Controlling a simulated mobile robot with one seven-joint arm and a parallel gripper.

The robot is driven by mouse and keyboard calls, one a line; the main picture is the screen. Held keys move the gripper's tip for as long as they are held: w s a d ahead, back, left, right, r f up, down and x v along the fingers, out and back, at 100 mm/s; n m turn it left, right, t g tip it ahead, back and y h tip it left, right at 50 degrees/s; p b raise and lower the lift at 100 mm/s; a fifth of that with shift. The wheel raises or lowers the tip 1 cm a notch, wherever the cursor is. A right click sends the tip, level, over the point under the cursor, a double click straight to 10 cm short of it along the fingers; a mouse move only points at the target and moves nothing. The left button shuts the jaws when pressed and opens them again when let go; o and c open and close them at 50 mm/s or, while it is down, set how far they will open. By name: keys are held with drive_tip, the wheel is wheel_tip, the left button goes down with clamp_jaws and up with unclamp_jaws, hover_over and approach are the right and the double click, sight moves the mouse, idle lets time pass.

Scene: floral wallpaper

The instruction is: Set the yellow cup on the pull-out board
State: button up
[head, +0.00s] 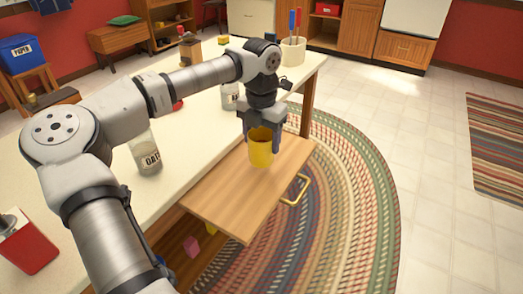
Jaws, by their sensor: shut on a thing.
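The yellow cup (261,152) is upright over the far part of the wooden pull-out board (238,205). My gripper (263,137) points down and is shut on the cup, with a finger on each side of it. The cup's base looks at or just above the board's surface; I cannot tell whether it touches. The board sticks out from the table's right side, with a brass handle (297,190) at its outer edge. The near part of the board is bare.
The pale tabletop (200,133) lies left of the board. A glass jar marked OATS (146,155) stands on it, and another jar (229,97) and a utensil crock (292,54) stand farther back. A red container (27,245) is at the near left. A braided rug (350,190) covers the floor.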

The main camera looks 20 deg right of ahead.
sight(261, 151)
drive_tip(key=shift+f, duration=2)
drive_tip(key=shift+f, duration=0.25)
drive_tip(key=o, duration=1.1)
drive_tip(key=shift+r, duration=0.1)
drive_tip(key=shift+c, duration=0.2)
drive_tip(key=shift+r, duration=0.1)
wheel_tip(261, 151, up, 12)
